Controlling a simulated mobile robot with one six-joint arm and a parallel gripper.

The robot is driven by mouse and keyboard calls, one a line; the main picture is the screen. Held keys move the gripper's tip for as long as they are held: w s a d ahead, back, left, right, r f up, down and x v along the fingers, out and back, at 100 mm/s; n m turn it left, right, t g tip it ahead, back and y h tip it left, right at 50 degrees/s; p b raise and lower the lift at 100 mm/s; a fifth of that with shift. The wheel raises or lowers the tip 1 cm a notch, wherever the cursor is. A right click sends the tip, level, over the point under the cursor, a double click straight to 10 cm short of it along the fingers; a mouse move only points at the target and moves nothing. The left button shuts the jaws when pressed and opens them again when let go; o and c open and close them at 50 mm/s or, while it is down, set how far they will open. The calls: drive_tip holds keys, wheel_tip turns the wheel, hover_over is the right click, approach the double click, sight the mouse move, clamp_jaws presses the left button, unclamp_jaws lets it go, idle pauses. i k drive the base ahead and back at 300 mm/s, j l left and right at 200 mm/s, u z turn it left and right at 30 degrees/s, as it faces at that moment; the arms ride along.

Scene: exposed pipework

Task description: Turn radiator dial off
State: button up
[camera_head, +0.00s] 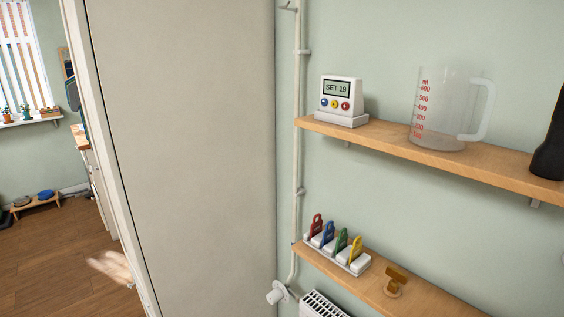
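A white radiator (322,304) shows only its grilled top at the bottom edge of the head view, below the lower shelf. A white round dial (275,293) sits just to its left, at the lower end of the vertical pipe. The dial faces left and toward me. It is small in the picture, and I cannot read any mark or setting on it. My gripper is not in view.
A white pipe (297,150) runs down the green wall. The upper shelf (485,160) holds a "SET 19" display box (341,98), a clear jug (448,108) and a dark object (551,145). The lower shelf (425,301) holds coloured tags (337,242). A beige panel (190,150) stands left.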

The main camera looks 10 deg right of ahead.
sight(277, 295)
drive_tip(key=i+j+u, duration=0.25)
drive_tip(key=i, duration=0.25)
drive_tip(key=i+u, duration=0.25)
drive_tip(key=i, duration=0.25)
